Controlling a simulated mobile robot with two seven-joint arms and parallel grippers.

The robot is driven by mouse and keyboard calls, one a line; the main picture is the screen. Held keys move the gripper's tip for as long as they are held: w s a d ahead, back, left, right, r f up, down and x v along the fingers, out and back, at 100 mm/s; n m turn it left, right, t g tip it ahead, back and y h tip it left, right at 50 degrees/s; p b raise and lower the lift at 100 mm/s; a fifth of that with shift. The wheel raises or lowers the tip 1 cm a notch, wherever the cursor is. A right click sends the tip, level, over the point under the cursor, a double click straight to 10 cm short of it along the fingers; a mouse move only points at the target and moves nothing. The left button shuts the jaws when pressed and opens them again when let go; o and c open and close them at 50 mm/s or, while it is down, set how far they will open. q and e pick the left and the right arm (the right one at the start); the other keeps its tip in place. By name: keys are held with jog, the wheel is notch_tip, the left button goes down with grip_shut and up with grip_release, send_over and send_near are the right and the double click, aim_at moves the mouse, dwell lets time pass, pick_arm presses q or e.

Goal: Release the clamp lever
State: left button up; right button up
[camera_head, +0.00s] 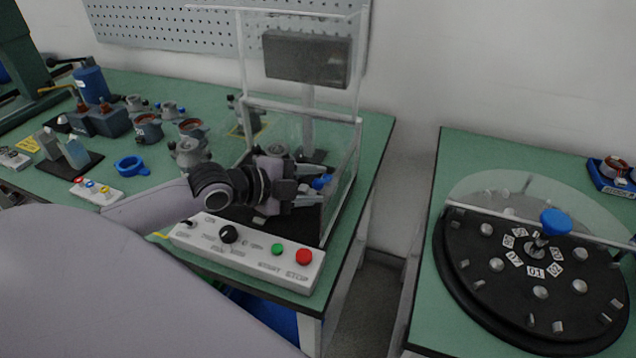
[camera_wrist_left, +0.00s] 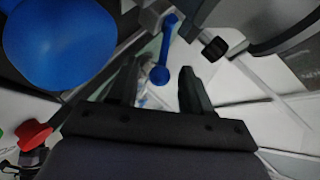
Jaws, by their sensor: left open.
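The clamp lever is a blue bar with a rounded end (camera_wrist_left: 160,74). In the wrist view it lies between and just beyond the fingertips. In the head view a small blue part (camera_head: 321,182), likely this lever, shows beside the fingers inside the clear-walled test station (camera_head: 349,185). My left gripper (camera_head: 312,187) reaches into the station from the left. Its two fingers (camera_wrist_left: 158,82) are apart, with a gap around the lever's end in the wrist view; contact cannot be told. The gripper hides much of the clamp in the head view. My right gripper is not in view.
A control box (camera_head: 250,250) with a black knob, a green button and a red button (camera_head: 304,257) stands in front of the station. Clear walls rise around it. A large blue round thing (camera_wrist_left: 58,38) is close in the wrist view. A black turntable (camera_head: 470,290) stands on the right table.

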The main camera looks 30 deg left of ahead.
pick_arm(q)
jog(key=shift+x, duration=0.85)
grip_shut()
